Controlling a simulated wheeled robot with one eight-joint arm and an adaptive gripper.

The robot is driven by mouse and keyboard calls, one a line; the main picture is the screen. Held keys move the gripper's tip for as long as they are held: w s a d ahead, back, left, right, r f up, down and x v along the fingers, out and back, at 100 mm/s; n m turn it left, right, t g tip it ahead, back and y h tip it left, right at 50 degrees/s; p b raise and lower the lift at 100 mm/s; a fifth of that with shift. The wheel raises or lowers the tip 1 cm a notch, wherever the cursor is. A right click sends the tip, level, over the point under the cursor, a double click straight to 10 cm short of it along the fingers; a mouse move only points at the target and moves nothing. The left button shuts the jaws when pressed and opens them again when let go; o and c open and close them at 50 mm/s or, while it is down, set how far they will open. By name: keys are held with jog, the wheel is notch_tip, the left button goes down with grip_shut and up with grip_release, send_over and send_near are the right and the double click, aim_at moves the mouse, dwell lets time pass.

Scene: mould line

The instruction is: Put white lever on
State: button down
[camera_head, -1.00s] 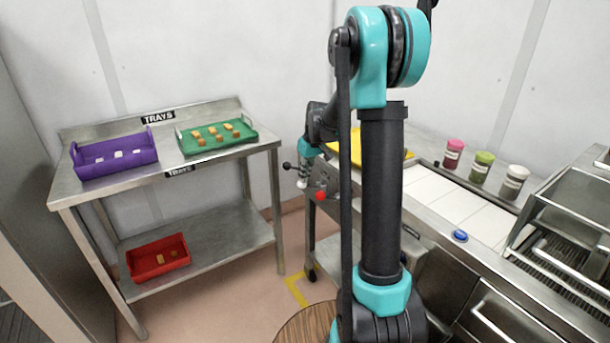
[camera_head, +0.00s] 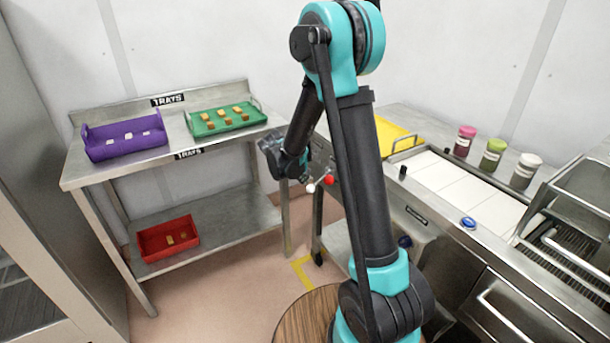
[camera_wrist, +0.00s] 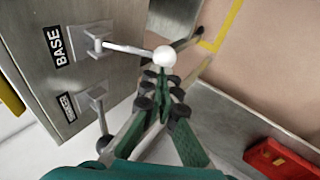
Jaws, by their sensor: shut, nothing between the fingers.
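The white lever ends in a white ball knob (camera_wrist: 165,56). In the wrist view its thin metal rod runs right from a bracket (camera_wrist: 95,42) beside the BASE label on a steel panel. The knob also shows in the head view (camera_head: 311,188), just below my gripper (camera_head: 300,180). My gripper (camera_wrist: 161,84) is shut and empty, with its dark fingertips pointing at the knob and close to it. I cannot tell whether they touch.
A red knob (camera_head: 329,180) is right of the white one. The steel counter (camera_head: 440,215) extends right with several jars. The tray table (camera_head: 75,175) at left holds purple and green trays, with a red tray (camera_head: 168,238) on its lower shelf. Floor between them is mostly clear.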

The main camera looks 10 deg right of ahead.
jog(key=shift+r, duration=0.1)
jog(key=shift+r, duration=0.7)
jog(key=shift+s+a+r, duration=0.1)
jog(key=s+a+r, duration=0.6)
jog(key=a+r, duration=0.2)
jog(key=r, duration=0.1)
jog(key=shift+s+a, duration=0.15)
jog(key=shift+a, duration=0.05)
dwell(0.3)
